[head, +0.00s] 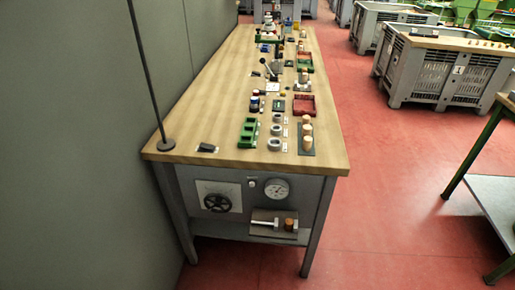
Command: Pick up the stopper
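Neither of my grippers is in view. Several small tan, cork-coloured stoppers (307,142) stand close together on a dark strip (307,152) near the right front edge of the long wooden-topped bench (180,148). Another tan piece (304,76) stands farther back on the bench. A small brown cylinder (289,224) sits beside a metal part on the lower shelf. Which one is the task's stopper I cannot tell.
Green trays (248,133), grey rings (275,144) and a red tray (304,105) share the bench top. A thin pole (151,80) rises at its left front corner. Grey crates (415,75) and another table (490,190) stand right. Red floor between is clear.

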